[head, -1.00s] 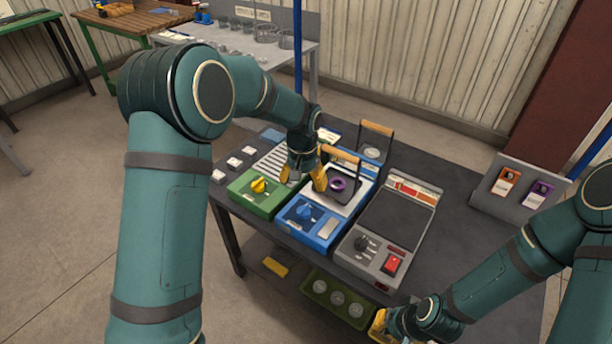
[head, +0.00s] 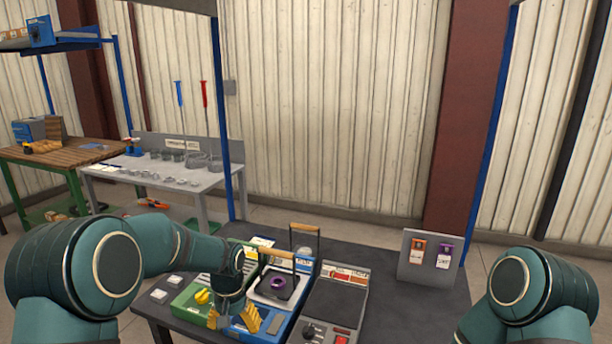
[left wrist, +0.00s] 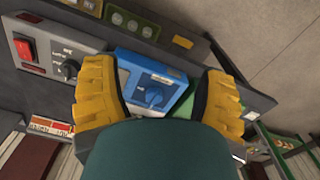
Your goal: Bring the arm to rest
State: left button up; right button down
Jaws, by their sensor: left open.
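My left gripper (head: 232,318) is open and empty, its yellow fingers above the front of the blue unit (head: 279,322). In the left wrist view both fingers (left wrist: 160,95) are spread wide. The blue unit with its blue knob (left wrist: 154,95) shows in the gap beyond them. My right arm (head: 530,295) shows only in part at the lower right; its gripper is outside the frame.
On the dark table (head: 395,300), a green unit with a yellow knob (head: 203,297) stands left of the blue one. A purple ring (head: 278,284) sits on the blue unit. A grey unit (head: 333,305) is to the right. A panel (head: 417,270) stands at the right.

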pick_arm(q)
jog(key=s+d+f+h, duration=0.2)
jog(key=s+d+f, duration=0.2)
jog(key=s+f, duration=0.7)
jog(key=s+d+f+n+t+h, duration=0.1)
jog(key=s+d+f+n, duration=0.1)
jog(key=s+f, duration=0.5)
jog(key=s, duration=0.6)
jog(key=shift+d+t+h, duration=0.35)
jog(key=shift+t+h, duration=0.05)
jog(key=shift+f, duration=0.1)
